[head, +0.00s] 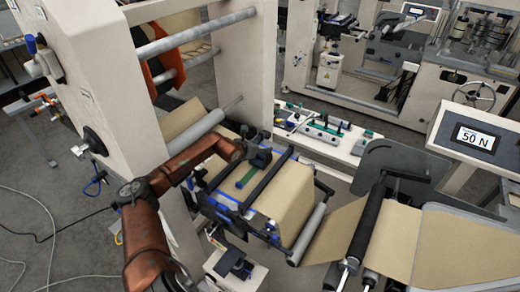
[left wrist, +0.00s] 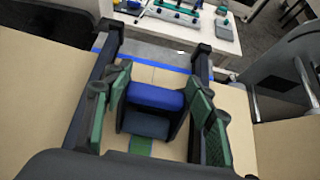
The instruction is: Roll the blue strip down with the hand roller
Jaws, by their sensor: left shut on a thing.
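My left gripper (head: 258,160) reaches over the splice table from the left. In the left wrist view its green-padded fingers (left wrist: 165,115) are shut around the hand roller (left wrist: 155,97), which shows a blue upper part and a darker blue-grey part below. The blue strip (left wrist: 172,68) lies across the brown kraft web, beyond the roller in that view. The roller is over the web between two dark bars; I cannot tell whether it touches the surface. The gripper and roller hide part of the web. My right gripper is in neither view.
The dark clamp bars (head: 266,182) flank the work area. A green strip (left wrist: 140,146) shows on the web below the roller. A white bench (head: 335,145) with green-handled tools stands behind. A display reading 50 N (head: 475,137) and rollers (head: 365,222) stand at the right.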

